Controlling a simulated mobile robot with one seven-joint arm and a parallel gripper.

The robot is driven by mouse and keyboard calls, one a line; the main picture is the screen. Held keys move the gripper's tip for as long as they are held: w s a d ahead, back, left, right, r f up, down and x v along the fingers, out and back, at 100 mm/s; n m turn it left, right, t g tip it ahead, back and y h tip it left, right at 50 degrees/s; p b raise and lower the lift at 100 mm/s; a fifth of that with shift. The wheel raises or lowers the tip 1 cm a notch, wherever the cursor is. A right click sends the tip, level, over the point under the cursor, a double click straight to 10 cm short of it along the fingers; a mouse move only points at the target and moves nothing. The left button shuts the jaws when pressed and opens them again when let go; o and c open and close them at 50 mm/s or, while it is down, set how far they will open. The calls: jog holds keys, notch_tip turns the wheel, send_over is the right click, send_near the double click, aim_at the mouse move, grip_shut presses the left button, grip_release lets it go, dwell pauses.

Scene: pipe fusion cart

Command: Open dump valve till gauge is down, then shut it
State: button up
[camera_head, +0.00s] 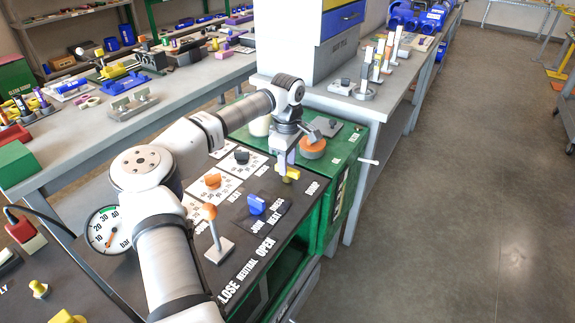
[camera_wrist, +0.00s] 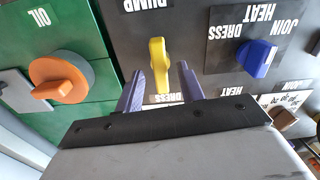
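The dump valve is a small yellow handle (camera_head: 291,174) on the dark panel near the DUMP label. In the wrist view the yellow handle (camera_wrist: 158,62) points up and down the picture, lying in the gap between my fingers. My gripper (camera_head: 284,166) is above it, pointing down, its two purple-grey fingers (camera_wrist: 160,70) apart on either side of the handle. I cannot tell whether either finger touches it. The round white pressure gauge (camera_head: 103,229), marked in bar, is at the left of the panel. Its red needle shows, but its exact reading is too small to tell.
A blue selector (camera_head: 256,204) and an orange-knobbed lever (camera_head: 210,213) stand close on the panel. An orange cap (camera_head: 312,148) labelled OIL (camera_wrist: 58,80) is on the green tank beside the valve. Orange and dark knobs sit behind. The floor at right is clear.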

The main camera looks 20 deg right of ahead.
notch_tip(320, 180, up, 12)
jog(key=b, duration=0.1)
jog(key=shift+r, duration=0.2)
